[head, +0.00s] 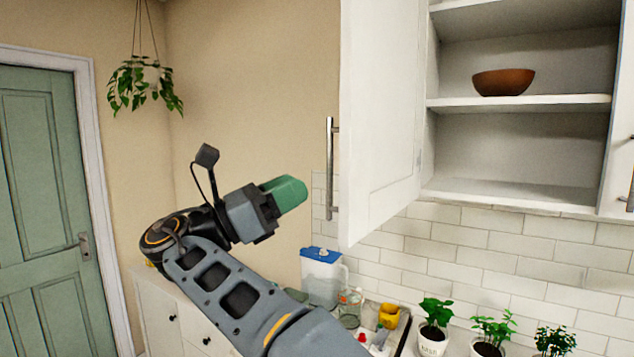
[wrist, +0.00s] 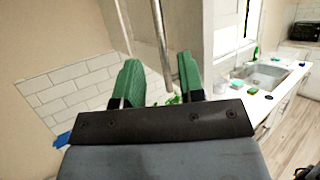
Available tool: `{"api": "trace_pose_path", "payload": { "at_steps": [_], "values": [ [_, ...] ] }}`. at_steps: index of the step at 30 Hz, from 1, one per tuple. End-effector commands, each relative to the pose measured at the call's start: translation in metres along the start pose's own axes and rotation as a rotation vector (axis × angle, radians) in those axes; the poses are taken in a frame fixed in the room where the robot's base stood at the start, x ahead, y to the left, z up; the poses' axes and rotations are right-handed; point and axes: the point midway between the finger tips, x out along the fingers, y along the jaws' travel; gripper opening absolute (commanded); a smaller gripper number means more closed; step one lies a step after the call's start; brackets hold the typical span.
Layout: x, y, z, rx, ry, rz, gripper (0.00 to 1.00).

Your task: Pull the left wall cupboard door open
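The left wall cupboard door (head: 381,120) stands swung wide open in the head view, with the cupboard's shelves exposed to its right. Its upright metal bar handle (head: 331,168) is near the door's left edge. My gripper (head: 287,194) is left of the handle and level with its lower part, with a visible gap between them. In the wrist view my gripper (wrist: 160,82) has its two green fingers spread apart with nothing held. A bar that looks like the handle (wrist: 161,45) shows beyond and between the fingertips.
A brown bowl (head: 503,82) sits on a cupboard shelf. A blue-lidded jug (head: 321,278), a yellow cup (head: 389,316) and potted plants (head: 436,322) stand on the counter below. A hanging plant (head: 143,85) and a green door (head: 45,210) are at left.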

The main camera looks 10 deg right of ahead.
Motion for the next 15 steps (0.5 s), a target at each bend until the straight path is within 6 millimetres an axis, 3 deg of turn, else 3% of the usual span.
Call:
{"api": "trace_pose_path", "payload": {
  "at_steps": [3, 6, 15],
  "values": [
    [-0.029, 0.001, -0.005, 0.003, -0.001, 0.003, 0.36],
    [-0.044, 0.001, -0.005, 0.002, 0.000, 0.002, 0.36],
    [-0.062, 0.000, -0.001, 0.001, -0.001, 0.000, 0.36]
  ]
}}
